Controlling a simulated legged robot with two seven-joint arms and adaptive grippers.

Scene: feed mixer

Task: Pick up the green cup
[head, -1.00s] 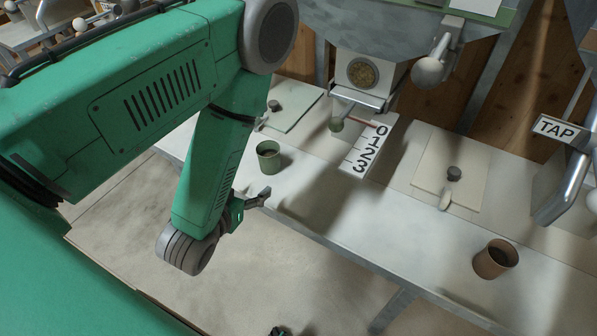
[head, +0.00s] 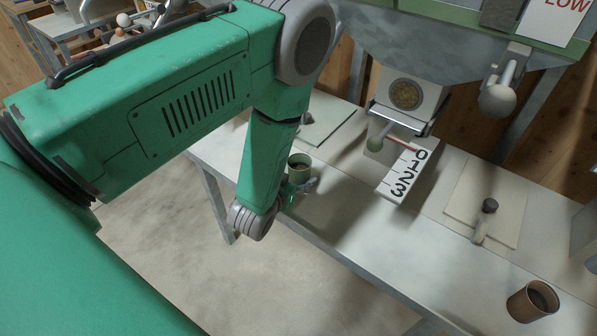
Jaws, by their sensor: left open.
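The green cup (head: 299,168) stands upright on the pale bench (head: 350,215), left of the numbered scale. My left arm comes in from the left, and its forearm hangs down just in front of and left of the cup. My left gripper (head: 306,185) is open at the cup's near side, low by its body. Its fingers are small here and partly hidden by my wrist, so I cannot tell whether they touch the cup. My right gripper is not in view.
A brown cup (head: 531,302) stands at the bench's right end. A board with the numbers 0 1 2 3 (head: 405,172) lies below the hopper outlet (head: 405,95). A pale board (head: 485,205) with a dark-knobbed handle lies to its right. The bench front edge is near my wrist.

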